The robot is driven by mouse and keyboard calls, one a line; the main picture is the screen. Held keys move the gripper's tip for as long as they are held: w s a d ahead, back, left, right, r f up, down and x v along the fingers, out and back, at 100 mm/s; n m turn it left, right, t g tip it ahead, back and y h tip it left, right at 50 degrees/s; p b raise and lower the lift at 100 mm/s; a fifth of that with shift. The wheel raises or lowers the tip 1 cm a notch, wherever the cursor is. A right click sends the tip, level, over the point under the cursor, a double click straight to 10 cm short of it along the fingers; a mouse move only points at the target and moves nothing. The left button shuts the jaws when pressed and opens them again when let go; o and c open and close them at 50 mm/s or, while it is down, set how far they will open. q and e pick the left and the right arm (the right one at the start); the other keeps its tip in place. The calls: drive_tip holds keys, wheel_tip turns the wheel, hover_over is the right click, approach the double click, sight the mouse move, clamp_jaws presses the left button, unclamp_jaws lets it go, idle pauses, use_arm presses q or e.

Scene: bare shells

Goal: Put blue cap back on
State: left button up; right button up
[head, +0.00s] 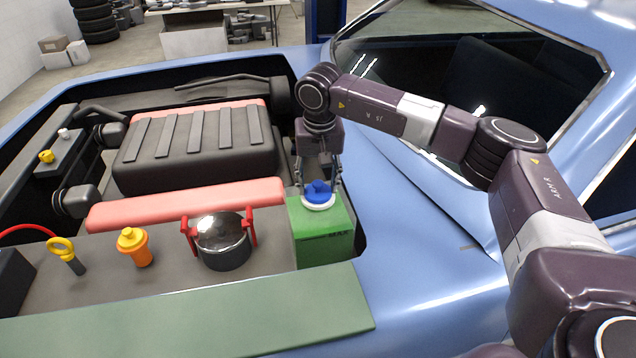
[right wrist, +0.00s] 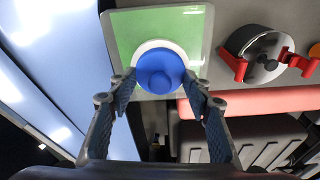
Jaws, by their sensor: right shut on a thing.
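The blue cap (head: 318,194) is round with a raised knob. It sits at the white ring-shaped neck (head: 319,206) on top of the green tank (head: 325,238). My right gripper (head: 318,184) comes from above and is shut on the cap, one finger on each side. In the right wrist view the blue cap (right wrist: 160,72) lies between the fingertips, over the middle of the white neck (right wrist: 137,53). I cannot tell whether the cap is fully seated. My left gripper is not in view.
A pot with red clamps (head: 222,242), an orange-capped filler (head: 135,246) and a yellow ring dipstick (head: 66,255) stand left of the tank. The black ribbed engine cover (head: 197,150) lies behind. Blue bodywork (head: 425,270) borders the tank on the right.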

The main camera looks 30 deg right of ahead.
drive_tip(key=o, duration=1.2)
drive_tip(key=shift+o, duration=0.2)
drive_tip(key=o, duration=0.5)
drive_tip(key=shift+c, duration=0.2)
drive_tip(key=shift+r, duration=0.1)
drive_tip(key=shift+r+p, duration=2.3)
drive_tip(key=shift+r, duration=1.15)
